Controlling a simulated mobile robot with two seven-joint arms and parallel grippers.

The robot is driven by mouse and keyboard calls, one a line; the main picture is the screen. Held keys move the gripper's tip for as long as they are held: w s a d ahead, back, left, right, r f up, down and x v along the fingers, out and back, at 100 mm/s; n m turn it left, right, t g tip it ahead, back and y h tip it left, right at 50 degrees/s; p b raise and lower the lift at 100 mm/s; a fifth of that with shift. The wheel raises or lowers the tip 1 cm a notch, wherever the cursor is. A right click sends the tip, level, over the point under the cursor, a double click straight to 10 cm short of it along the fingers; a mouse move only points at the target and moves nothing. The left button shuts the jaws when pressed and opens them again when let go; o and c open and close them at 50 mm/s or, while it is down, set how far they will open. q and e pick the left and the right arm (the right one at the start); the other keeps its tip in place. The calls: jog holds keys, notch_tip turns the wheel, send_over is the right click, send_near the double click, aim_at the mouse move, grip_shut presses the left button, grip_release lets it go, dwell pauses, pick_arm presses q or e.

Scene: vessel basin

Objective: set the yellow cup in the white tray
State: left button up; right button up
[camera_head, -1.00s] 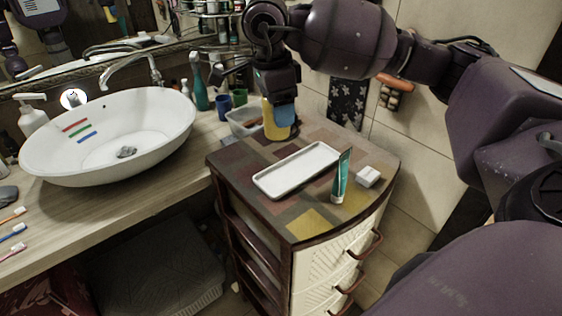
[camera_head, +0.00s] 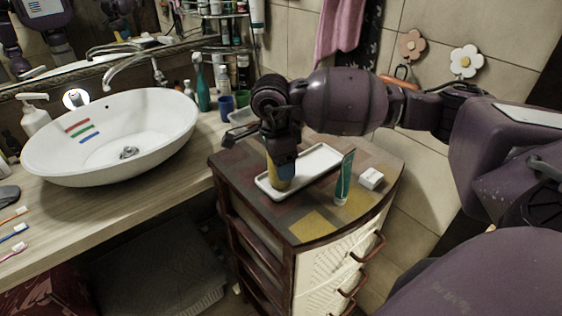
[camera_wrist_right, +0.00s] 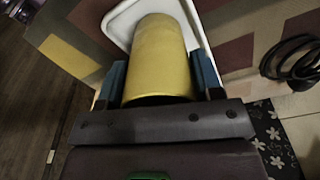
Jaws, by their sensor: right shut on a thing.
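The yellow cup (camera_head: 278,172) is held by my right gripper (camera_head: 284,160) at the left end of the white tray (camera_head: 318,163). In the right wrist view the yellow cup (camera_wrist_right: 160,58) lies between the two blue fingers of my right gripper (camera_wrist_right: 160,82), which is shut on it. Part of the white tray (camera_wrist_right: 121,24) shows behind the cup there. The cup's lower end appears over or in the tray; I cannot tell whether it touches the tray's floor. My left gripper is not in view.
The tray lies on a patterned drawer cabinet (camera_head: 315,228). A teal tube (camera_head: 344,178) stands close to the tray's right side, with a small white box (camera_head: 371,178) beyond it. A blue cup (camera_head: 226,104) and a clear container (camera_head: 243,116) stand behind, and a white basin (camera_head: 110,135) is left.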

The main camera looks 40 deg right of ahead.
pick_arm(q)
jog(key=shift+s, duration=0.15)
pick_arm(e)
jog(key=shift+f, duration=0.15)
jog(key=o, duration=0.9)
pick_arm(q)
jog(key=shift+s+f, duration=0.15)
pick_arm(e)
jog(key=shift+r, duration=0.6)
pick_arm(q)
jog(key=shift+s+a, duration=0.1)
pick_arm(e)
jog(key=r, duration=0.3)
jog(key=a+r, duration=0.1)
jog(key=r, duration=0.7)
jog(key=shift+w+a, duration=0.2)
